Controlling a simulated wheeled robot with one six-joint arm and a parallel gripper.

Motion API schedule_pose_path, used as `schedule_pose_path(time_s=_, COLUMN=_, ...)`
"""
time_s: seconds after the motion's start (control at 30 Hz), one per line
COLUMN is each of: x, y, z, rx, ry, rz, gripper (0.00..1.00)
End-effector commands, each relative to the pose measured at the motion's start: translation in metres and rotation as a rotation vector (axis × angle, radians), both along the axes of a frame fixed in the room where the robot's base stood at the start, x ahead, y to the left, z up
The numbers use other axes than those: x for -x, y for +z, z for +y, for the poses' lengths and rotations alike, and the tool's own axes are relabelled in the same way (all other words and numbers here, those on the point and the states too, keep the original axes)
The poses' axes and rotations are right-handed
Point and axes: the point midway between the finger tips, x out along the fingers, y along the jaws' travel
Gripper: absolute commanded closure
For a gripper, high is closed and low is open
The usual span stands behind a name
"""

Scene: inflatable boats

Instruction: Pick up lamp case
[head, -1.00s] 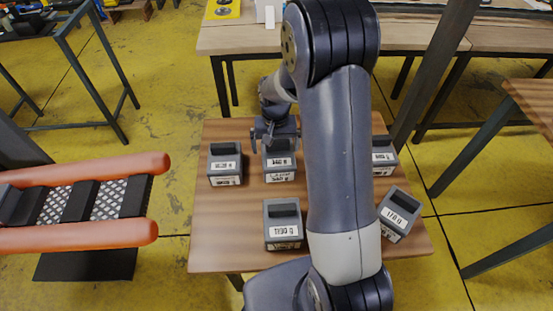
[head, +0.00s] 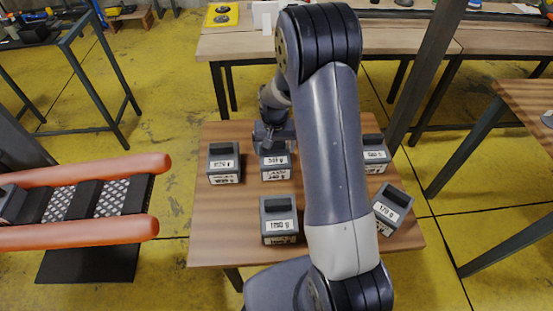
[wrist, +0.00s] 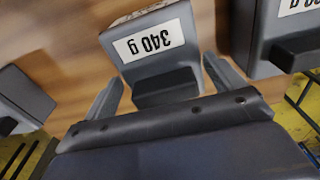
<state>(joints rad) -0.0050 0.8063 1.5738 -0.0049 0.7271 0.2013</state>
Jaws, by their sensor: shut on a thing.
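Several grey cases with dark top handles and white weight labels stand on a wooden table; none is marked as a lamp case. My gripper (head: 272,142) is at the back middle case (head: 275,172), its handle mostly covered in the head view. In the wrist view this case (wrist: 150,68) reads "340 g", upside down. My gripper (wrist: 165,92) is shut on its dark handle, with a finger on each side. The case appears to rest on the table; I cannot tell if it is lifted.
Other cases stand at the left (head: 223,164), front (head: 279,222), back right (head: 375,155) and front right (head: 391,208). The wooden table (head: 220,215) has bare room at its front left. An orange-tubed boat (head: 90,233) lies to the left.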

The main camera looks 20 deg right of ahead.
Motion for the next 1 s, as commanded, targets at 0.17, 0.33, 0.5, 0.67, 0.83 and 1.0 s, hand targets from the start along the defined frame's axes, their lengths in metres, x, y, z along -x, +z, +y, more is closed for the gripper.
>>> schedule_pose_path(time_s=0.17, x=0.013, y=-0.04, z=0.0, rx=-0.008, ry=-0.012, rz=0.057, gripper=0.43)
schedule_pose_path(time_s=0.33, x=0.01, y=-0.041, z=0.0, rx=-0.007, ry=-0.012, rz=0.058, gripper=0.44)
schedule_pose_path(time_s=0.5, x=0.007, y=-0.036, z=0.0, rx=-0.007, ry=-0.012, rz=0.059, gripper=0.44)
schedule_pose_path(time_s=0.67, x=0.01, y=-0.008, z=0.0, rx=-0.008, ry=-0.013, rz=0.053, gripper=0.73)
schedule_pose_path(time_s=0.83, x=0.02, y=0.035, z=0.001, rx=-0.007, ry=-0.011, rz=0.037, gripper=0.98)
schedule_pose_path(time_s=1.0, x=0.025, y=0.066, z=0.0, rx=-0.004, ry=0.003, rz=0.034, gripper=0.98)
